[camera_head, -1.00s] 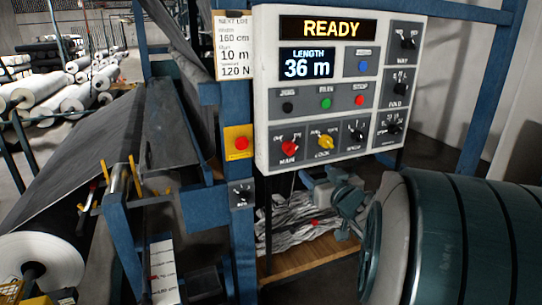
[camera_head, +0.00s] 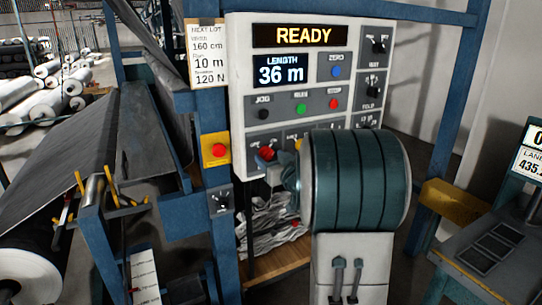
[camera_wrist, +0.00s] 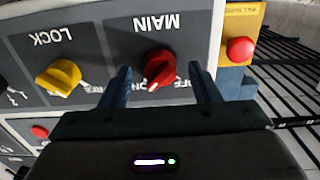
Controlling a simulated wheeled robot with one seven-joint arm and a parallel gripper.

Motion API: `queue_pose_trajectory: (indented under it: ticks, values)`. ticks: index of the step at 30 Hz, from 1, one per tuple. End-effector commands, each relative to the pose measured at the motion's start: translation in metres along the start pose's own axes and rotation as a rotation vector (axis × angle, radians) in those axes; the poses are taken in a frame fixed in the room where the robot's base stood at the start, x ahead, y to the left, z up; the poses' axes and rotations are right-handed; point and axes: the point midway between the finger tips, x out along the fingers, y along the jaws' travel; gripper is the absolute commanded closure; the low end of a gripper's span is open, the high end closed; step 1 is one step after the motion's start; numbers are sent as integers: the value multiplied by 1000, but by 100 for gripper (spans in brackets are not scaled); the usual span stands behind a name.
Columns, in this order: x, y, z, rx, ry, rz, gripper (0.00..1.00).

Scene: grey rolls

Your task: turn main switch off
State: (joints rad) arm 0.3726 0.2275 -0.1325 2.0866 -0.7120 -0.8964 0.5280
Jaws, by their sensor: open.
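The main switch is a red rotary knob (camera_wrist: 158,70) on the grey control panel, under the label MAIN, which is upside down in the wrist view. Its white mark points towards the ON lettering, with OFF to the right. In the head view the red knob (camera_head: 267,153) shows just left of my arm. My gripper (camera_wrist: 161,76) is open, with one finger on each side of the knob in the picture. I cannot tell whether either finger touches it. In the head view my arm hides most of the gripper and the panel's lower right.
The yellow LOCK knob (camera_wrist: 60,77) sits beside the main switch. A red button on a yellow box (camera_head: 216,149) is on the blue post to the left. The panel's display (camera_head: 303,36) reads READY. A dark roll machine stands at the left.

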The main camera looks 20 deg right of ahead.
Motion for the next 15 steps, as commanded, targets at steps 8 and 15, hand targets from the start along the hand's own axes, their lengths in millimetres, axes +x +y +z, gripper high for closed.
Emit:
queue_pose_trajectory:
  ticks: [8,15]
  values:
    - [10,0,0,0,0,0,44]
    - [9,0,0,0,1,0,66]
